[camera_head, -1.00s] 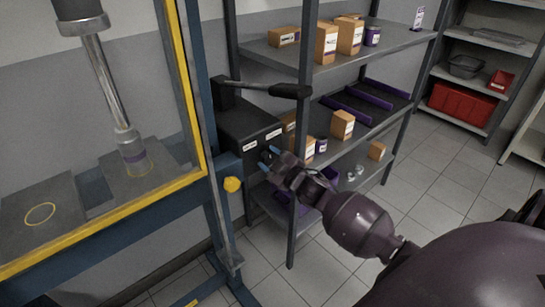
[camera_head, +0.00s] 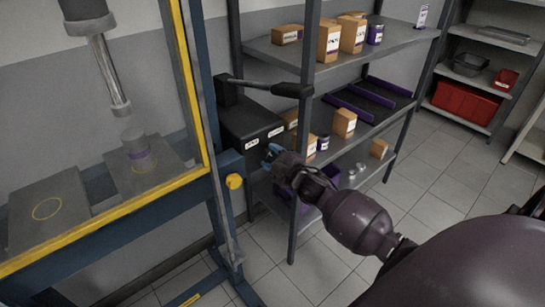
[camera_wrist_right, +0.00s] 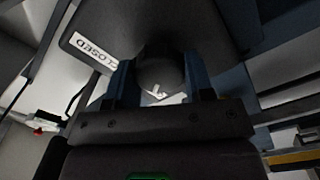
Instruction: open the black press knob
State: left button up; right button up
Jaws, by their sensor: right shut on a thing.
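The black press knob (camera_wrist_right: 160,70) sits between the two blue fingers of my right gripper (camera_wrist_right: 160,88) in the right wrist view. The gripper is shut on it. A white mark shows on the knob, and a white "CLOSED" label (camera_wrist_right: 92,50) is beside it. In the head view my right gripper (camera_head: 271,154) reaches the front of the black pump box (camera_head: 248,120), which carries two small white labels. The knob itself is hidden there by the fingers. My left gripper is not in view.
A black-handled lever (camera_head: 290,90) sticks out above the box. A shelf post (camera_head: 303,130) stands close to my right gripper.

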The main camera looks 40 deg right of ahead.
jog(key=o, duration=0.9)
jog(key=s, duration=0.7)
jog(key=s+d, duration=0.1)
jog(key=s, duration=0.2)
jog(key=shift+s, duration=0.4)
jog(key=shift+f, duration=0.1)
jog(key=s+a+f+m+g, duration=0.2)
jog(key=s+a+f+m, duration=0.1)
jog(key=s+f+m, duration=0.1)
jog(key=s+a+f+m+g+h, duration=0.1)
jog(key=s+a+f+m+g, duration=0.1)
jog(key=s+a+f+m, duration=0.2)
jog(key=s+a+f+m+g, duration=0.2)
jog(key=s+a+f+m, duration=0.2)
jog(key=s+f, duration=0.3)
jog(key=shift+s+a+f+g+h, duration=0.1)
jog(key=shift+s+g+h, duration=0.1)
jog(key=shift+s, duration=0.85)
jog(key=shift+s+a+f+g+h, duration=0.1)
jog(key=shift+s+g+h, duration=0.1)
jog(key=shift+s, duration=0.8)
